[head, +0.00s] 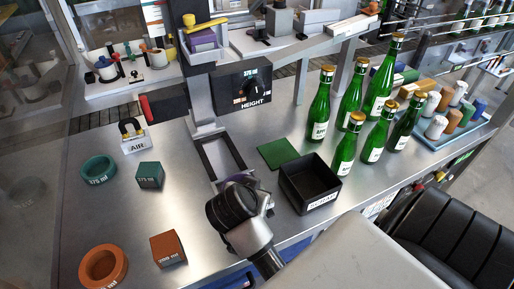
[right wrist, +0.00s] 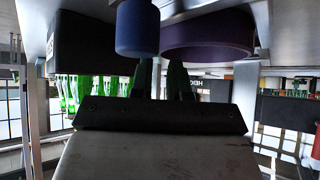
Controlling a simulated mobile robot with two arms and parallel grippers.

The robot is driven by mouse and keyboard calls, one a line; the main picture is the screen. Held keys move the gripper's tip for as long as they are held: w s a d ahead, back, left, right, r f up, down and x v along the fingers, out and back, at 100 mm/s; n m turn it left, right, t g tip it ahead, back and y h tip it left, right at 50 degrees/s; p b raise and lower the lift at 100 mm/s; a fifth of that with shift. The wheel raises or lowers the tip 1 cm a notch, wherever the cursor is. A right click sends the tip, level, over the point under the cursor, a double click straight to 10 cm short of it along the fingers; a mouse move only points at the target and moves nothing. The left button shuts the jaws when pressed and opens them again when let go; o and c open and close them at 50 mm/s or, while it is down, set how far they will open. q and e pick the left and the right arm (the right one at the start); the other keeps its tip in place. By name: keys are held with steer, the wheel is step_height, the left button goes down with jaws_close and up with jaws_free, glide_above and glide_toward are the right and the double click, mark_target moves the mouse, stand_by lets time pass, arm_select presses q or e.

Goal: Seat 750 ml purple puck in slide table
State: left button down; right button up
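The purple puck (right wrist: 208,38) shows as a wide dark purple ring at the top of the right wrist view, beside a blue cylinder (right wrist: 138,28). Whether the fingers close on the puck's wall cannot be told. In the head view my right wrist covers the gripper and most of the puck; a small purple part (head: 248,181) shows behind it. The slide table (head: 221,158) is the grey tray under the machine, its near end hidden by my wrist. My left gripper is not in view.
A black bin (head: 310,190), a green pad (head: 278,153) and several green bottles (head: 344,144) stand to the right. A teal ring (head: 98,159), teal block (head: 149,170), orange ring (head: 83,269) and orange block (head: 167,242) lie left. The height box (head: 243,88) overhangs the back.

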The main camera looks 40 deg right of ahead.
steer(key=v, duration=0.4)
steer(key=shift+s+a+r, duration=0.1)
steer(key=shift+a+r, duration=0.1)
steer(key=shift+f, duration=0.1)
stand_by(0.3)
